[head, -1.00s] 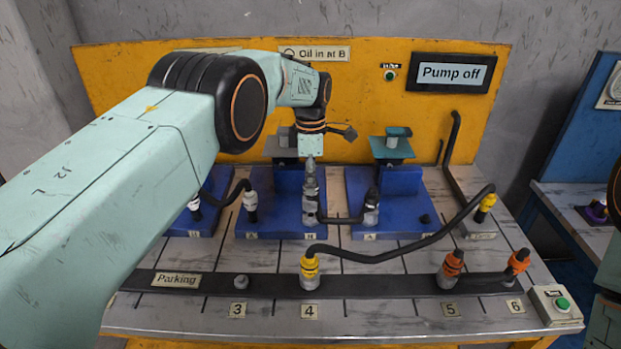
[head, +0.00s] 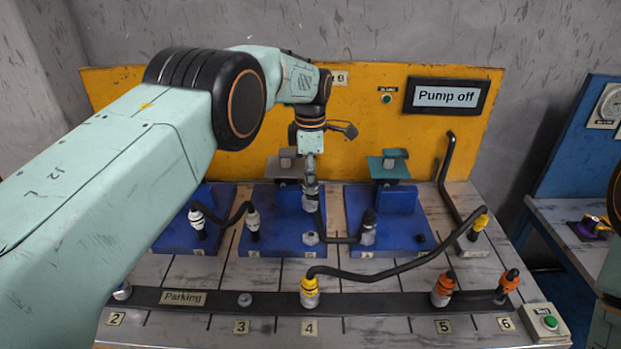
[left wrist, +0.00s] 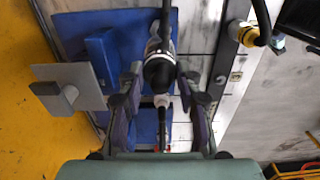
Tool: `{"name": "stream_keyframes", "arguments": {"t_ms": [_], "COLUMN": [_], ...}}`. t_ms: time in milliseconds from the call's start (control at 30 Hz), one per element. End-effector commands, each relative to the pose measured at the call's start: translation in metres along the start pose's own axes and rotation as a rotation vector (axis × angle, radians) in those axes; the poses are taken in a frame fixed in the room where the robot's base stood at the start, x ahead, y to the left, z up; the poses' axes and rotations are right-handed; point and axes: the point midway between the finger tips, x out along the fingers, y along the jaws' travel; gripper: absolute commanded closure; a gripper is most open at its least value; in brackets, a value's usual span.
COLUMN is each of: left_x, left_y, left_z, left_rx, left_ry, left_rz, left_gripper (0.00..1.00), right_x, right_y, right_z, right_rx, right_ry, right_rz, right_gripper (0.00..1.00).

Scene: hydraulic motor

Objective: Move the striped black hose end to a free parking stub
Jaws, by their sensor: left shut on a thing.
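My left gripper (head: 309,178) is shut on a black hose end with pale bands (head: 309,201). It holds the end upright above a bare stub (head: 311,238) on the middle blue block, apart from it. Its short black hose runs right to a grey end (head: 368,230) on the right blue block. In the left wrist view the banded end (left wrist: 158,62) sits between the fingers. On the dark parking strip (head: 200,308), the stubs at 2 (head: 122,292) and 3 (head: 244,300) are bare. My right gripper is not in view.
Position 4 carries a yellow hose end (head: 309,290); 5 and 6 carry orange ends (head: 442,287) (head: 508,284). The yellow-ended hose (head: 385,277) arches across the bench to the right. A white-banded hose (head: 224,216) stands at left. The panel display (head: 445,95) reads "Pump off".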

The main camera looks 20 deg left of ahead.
Motion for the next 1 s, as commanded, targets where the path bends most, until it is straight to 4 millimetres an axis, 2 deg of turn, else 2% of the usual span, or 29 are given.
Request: {"name": "stream_keyframes", "arguments": {"t_ms": [267, 667, 1000], "left_x": [0.000, -0.003, -0.004], "left_y": [-0.003, -0.032, -0.067], "left_z": [-0.003, -0.027, -0.056], "left_rx": [0.000, -0.001, -0.001], "left_ry": [0.001, 0.001, 0.001], "left_rz": [-0.001, -0.003, -0.003], "left_gripper": [1.00, 1.00, 1.00], "right_x": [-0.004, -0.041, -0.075], "right_y": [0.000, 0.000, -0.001], "right_z": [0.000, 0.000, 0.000], "right_rx": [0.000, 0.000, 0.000], "right_ry": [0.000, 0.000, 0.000], "right_rz": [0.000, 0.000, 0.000], "right_gripper": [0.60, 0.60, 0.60]}}
